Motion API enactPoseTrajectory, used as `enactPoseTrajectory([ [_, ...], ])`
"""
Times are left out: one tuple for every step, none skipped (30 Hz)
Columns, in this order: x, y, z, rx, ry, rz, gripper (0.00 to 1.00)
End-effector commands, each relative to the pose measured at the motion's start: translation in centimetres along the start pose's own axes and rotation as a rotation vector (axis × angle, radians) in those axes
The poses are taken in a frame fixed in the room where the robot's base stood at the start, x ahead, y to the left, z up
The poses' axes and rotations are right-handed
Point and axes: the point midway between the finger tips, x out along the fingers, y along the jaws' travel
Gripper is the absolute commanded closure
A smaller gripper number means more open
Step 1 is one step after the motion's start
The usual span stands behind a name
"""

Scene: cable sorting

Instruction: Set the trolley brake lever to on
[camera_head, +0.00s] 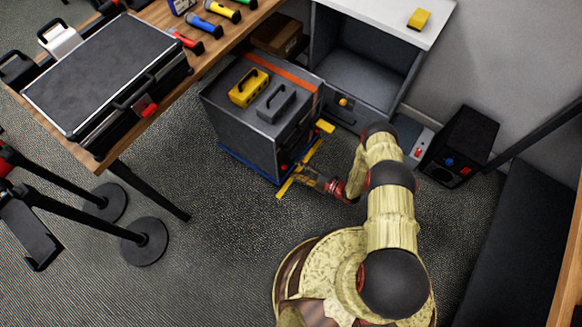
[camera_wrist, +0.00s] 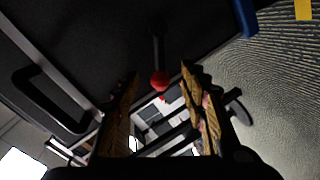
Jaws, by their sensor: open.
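The trolley (camera_head: 240,117) is a dark grey box on the floor in the middle of the head view. Its brake lever shows in the wrist view as a dark stem with a round red knob (camera_wrist: 159,81). In the head view a small red spot (camera_head: 284,168) shows low on the trolley's near right side, probably this knob. My gripper (camera_head: 299,172) is low beside that side. In the wrist view my open gripper (camera_wrist: 161,72) has a finger on each side of the knob. I cannot tell whether either finger touches it. The lever's base and markings are unclear.
Yellow (camera_wrist: 303,8) and blue (camera_wrist: 245,17) strips show near the trolley. A yellow case (camera_head: 249,88) and a grey one (camera_head: 276,103) sit on the trolley. A grey cabinet (camera_head: 365,75) stands behind, a black speaker (camera_head: 460,145) right. Carpet in front is clear.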

Motion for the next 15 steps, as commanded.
enactPoseTrajectory([
  [1.0,-0.2,0.0,-0.002,0.004,-0.002,0.57],
  [1.4,-0.2,0.0,-0.002,0.003,-0.001,0.57],
  [2.0,-0.2,-0.1,-0.002,0.004,-0.001,0.57],
  [2.4,-0.2,0.0,-0.002,0.003,-0.001,0.57],
  [2.7,-0.2,0.0,-0.002,0.003,-0.001,0.57],
  [3.2,-0.2,0.0,-0.003,0.003,-0.001,0.57],
  [3.5,-0.1,0.0,-0.003,0.003,-0.001,0.57],
  [3.7,-0.1,0.0,-0.002,0.002,0.000,0.57],
  [4.0,-0.1,0.0,-0.002,0.001,0.000,0.57],
  [4.1,-0.1,0.0,-0.001,0.002,0.000,0.57],
  [4.2,-0.1,-0.1,-0.001,0.002,-0.001,0.57],
  [4.4,-0.1,-0.1,-0.001,0.002,0.000,0.57],
  [4.4,-0.1,-0.1,-0.001,0.002,0.000,0.57],
  [4.4,-0.1,-0.1,-0.001,0.001,0.000,0.57],
  [4.5,0.0,-0.1,-0.001,0.001,0.000,0.57],
])
